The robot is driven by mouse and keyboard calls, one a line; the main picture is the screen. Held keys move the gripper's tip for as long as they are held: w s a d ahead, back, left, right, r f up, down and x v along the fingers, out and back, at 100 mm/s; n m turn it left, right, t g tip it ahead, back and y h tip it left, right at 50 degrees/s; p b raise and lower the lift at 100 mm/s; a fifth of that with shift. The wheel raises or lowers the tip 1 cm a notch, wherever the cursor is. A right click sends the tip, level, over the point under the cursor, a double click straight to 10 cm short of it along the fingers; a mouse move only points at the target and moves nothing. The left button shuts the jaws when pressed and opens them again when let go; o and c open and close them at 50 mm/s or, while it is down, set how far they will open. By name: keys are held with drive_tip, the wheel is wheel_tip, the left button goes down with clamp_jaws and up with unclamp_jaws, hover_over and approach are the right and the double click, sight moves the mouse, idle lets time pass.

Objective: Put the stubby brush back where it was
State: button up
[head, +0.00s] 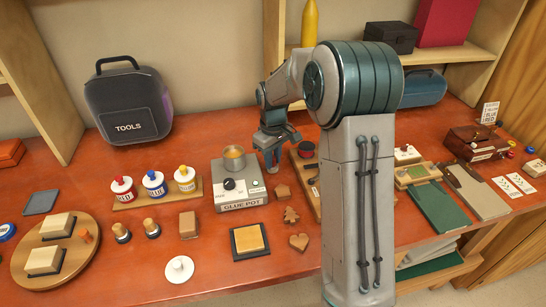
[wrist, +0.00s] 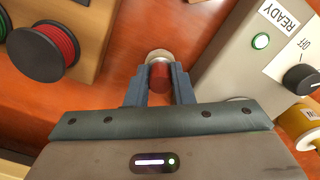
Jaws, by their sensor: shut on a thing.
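My gripper (head: 272,158) points down just right of the glue pot (head: 240,192), above the red bench. In the wrist view my gripper (wrist: 159,92) is shut on a short, round thing with a dark red body and a pale, metallic-looking end, which I take for the stubby brush (wrist: 159,76).
The glue pot's grey box (wrist: 235,60) is close on the right in the wrist view. A wooden stand with a red spool (wrist: 45,50) is on the left. Red, blue and yellow-capped bottles (head: 154,184) stand left of the glue pot. Small brown shapes (head: 291,215) lie in front.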

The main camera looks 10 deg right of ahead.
drive_tip(key=shift+f, duration=0.15)
drive_tip(key=o, duration=0.5)
drive_tip(key=shift+c, duration=0.2)
drive_tip(key=o, duration=0.4)
wheel_tip(320, 180, up, 12)
drive_tip(key=shift+s+a+f+m+t, duration=0.1)
drive_tip(key=shift+s+f+m+t, duration=0.65)
drive_tip(key=shift+s, duration=3.9)
drive_tip(key=shift+s+d+r+m+t, duration=0.2)
drive_tip(key=shift+s+m, duration=1.2)
drive_tip(key=shift+s, duration=3.2)
drive_tip(key=shift+s+a+f+m+t, duration=0.35)
drive_tip(key=shift+s+m, duration=0.7)
drive_tip(key=shift+s, duration=3.6)
